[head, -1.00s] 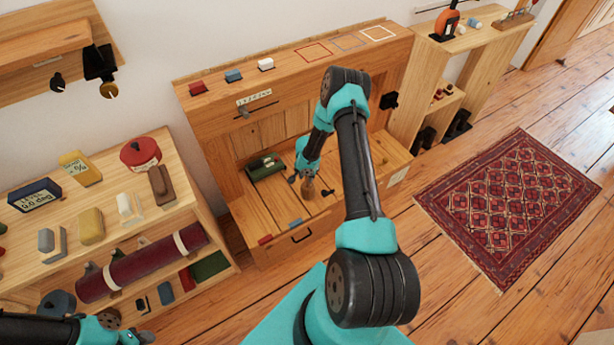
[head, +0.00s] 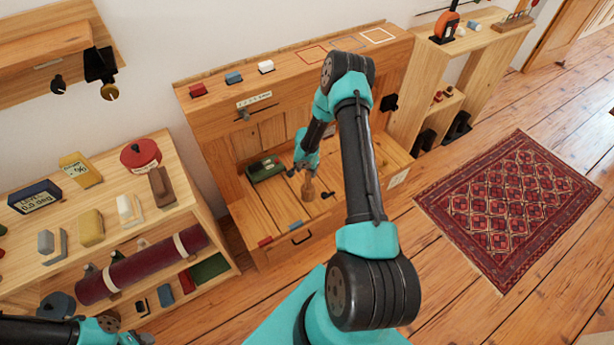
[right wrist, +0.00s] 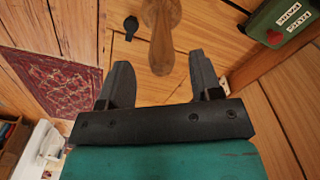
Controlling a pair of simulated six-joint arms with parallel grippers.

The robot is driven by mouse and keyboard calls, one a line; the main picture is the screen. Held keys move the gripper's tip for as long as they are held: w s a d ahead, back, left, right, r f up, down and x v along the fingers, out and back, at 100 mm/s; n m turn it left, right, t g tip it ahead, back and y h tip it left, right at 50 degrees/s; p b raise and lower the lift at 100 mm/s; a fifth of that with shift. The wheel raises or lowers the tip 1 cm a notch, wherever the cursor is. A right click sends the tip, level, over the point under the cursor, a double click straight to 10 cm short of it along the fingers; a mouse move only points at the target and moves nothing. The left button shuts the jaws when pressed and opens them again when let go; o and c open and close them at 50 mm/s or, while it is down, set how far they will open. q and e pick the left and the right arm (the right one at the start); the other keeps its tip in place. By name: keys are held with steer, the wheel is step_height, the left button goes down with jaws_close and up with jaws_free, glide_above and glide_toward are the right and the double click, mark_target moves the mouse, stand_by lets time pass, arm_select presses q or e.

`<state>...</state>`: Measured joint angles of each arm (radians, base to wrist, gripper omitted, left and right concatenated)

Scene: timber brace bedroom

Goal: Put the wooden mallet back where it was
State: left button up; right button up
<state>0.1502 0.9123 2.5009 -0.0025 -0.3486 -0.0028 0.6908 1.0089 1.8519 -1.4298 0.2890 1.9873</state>
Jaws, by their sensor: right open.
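The wooden mallet (head: 308,188) stands on the wooden bench's lower deck, handle up. My right gripper (head: 301,172) is just above and left of the mallet in the head view. Its dark fingers (right wrist: 162,75) are spread in the right wrist view with nothing clamped between them. My left gripper (head: 137,339) is at the lower left edge of the head view, too small to read its jaws.
A green box (head: 265,168) lies left of the mallet, and a small dark object (head: 328,195) lies to its right. The bench top (head: 290,62) carries small coloured blocks and coloured square outlines. A loaded shelf (head: 150,225) stands at the left. A red rug (head: 515,205) lies right.

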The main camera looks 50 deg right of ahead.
step_height(320, 180, up, 7)
steer(key=shift+a+f, duration=0.1)
steer(key=shift+f, duration=0.05)
stand_by(0.5)
steer(key=s+a+r+n+y, duration=0.1)
steer(key=s+a+n, duration=0.3)
steer(key=a, duration=0.7)
steer(key=s+a+r+n+y, duration=0.1)
steer(key=s+a+n, duration=0.3)
steer(key=a, duration=0.7)
steer(key=s+a+r+n+y, duration=0.2)
steer(key=s+a+n, duration=0.3)
steer(key=a, duration=0.6)
steer(key=shift+s+t, duration=0.4)
steer(key=shift+s, duration=0.2)
steer(key=shift+a, duration=0.1)
